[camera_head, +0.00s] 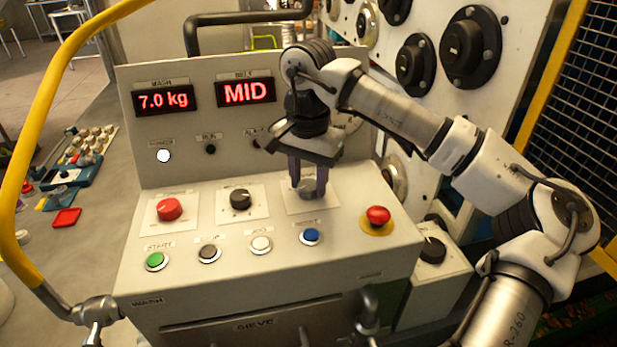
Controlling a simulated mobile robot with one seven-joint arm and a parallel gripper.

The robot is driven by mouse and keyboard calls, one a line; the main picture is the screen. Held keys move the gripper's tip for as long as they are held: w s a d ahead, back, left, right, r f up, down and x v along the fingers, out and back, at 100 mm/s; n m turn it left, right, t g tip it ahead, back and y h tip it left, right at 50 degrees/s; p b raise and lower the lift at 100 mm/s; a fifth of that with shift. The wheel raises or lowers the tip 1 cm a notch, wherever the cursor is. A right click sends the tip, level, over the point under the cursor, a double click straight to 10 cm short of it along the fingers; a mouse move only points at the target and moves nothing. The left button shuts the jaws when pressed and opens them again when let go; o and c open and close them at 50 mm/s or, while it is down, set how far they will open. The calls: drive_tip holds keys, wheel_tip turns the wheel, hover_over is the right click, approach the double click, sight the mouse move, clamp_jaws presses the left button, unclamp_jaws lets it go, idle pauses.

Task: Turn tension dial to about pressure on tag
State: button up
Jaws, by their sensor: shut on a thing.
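My gripper (308,180) points down over the right-hand dial (309,188) on the sloped panel of the console. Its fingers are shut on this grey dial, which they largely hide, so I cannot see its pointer. Two more dials sit to its left: a red one (169,208) and a black one (240,199). The dial labels are too small to read, so I cannot tell which is the tension dial by name. One display (163,99) reads 7.0 kg and the other display (246,92) reads MID. I cannot make out a pressure tag.
Green (155,261), black, white and blue (310,236) buttons line the panel's front. A red mushroom button (378,215) stands right of the gripper. A white lamp (163,156) is lit. A yellow rail (22,175) curves along the left. A wall with large black knobs stands behind my arm.

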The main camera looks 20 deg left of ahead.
sight(308, 184)
drive_tip(key=shift+m, duration=0.3)
drive_tip(key=shift+m+b, duration=0.8)
drive_tip(key=shift+m, duration=0.4)
drive_tip(key=shift+m+b, duration=0.45)
drive_tip(key=shift+m, duration=0.95)
drive_tip(key=o, duration=1)
wheel_tip(308, 184, up, 14)
drive_tip(key=shift+f+b, duration=0.1)
drive_tip(key=shift+b, duration=0.25)
